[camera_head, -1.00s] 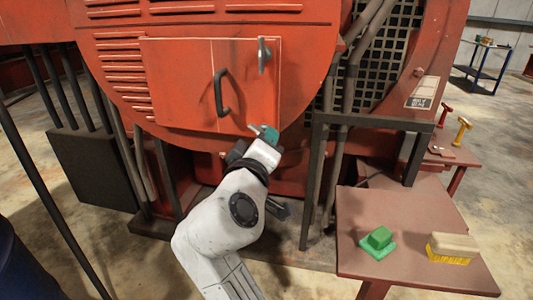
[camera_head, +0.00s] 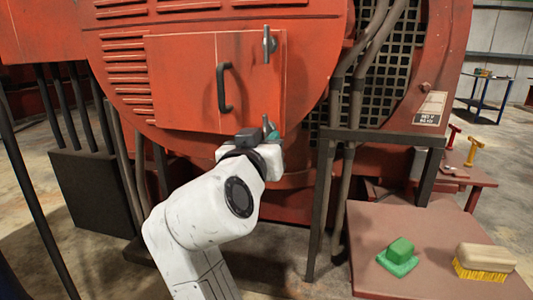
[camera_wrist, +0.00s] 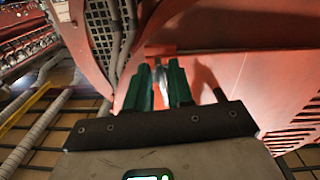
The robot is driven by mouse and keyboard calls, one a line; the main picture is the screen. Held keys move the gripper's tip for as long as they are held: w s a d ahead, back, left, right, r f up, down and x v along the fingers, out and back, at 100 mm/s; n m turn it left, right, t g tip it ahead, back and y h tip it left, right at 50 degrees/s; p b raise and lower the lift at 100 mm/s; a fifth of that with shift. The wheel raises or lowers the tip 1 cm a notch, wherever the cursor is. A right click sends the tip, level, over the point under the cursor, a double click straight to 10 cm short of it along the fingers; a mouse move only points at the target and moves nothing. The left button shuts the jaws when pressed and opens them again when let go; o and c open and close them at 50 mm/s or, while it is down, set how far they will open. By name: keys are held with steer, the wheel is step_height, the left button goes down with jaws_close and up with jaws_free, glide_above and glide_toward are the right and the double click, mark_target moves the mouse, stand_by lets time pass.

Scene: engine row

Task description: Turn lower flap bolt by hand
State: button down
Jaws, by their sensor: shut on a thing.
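The red flap (camera_head: 205,80) on the round engine housing appears closed, with a black handle (camera_head: 222,88) in its middle. The upper flap bolt (camera_head: 268,43), a grey lever, stands upright at the flap's top right corner. My gripper (camera_head: 271,132) is at the lower right corner of the flap. In the wrist view its two green fingers (camera_wrist: 160,88) are shut on the lower flap bolt (camera_wrist: 160,70), a small grey piece between them. In the head view my gripper and wrist largely hide this bolt, so its angle is hard to tell.
A dark metal frame (camera_head: 325,190) and grey pipes (camera_head: 345,100) stand right of my arm. A red-brown table (camera_head: 425,230) at the lower right holds a green block (camera_head: 398,256) and a yellow-bristled brush (camera_head: 484,261). A black box (camera_head: 92,190) stands at left.

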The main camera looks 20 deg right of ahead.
steer(key=shift+f+m+b, duration=0.25)
steer(key=shift+m+b, duration=0.15)
steer(key=shift+m, duration=0.2)
steer(key=c, duration=1.3)
jaws_free()
steer(key=shift+r, duration=0.15)
steer(key=shift+o, duration=0.2)
steer(key=p+v, duration=0.1)
steer(key=v, duration=0.9)
steer(key=shift+s+a, duration=0.25)
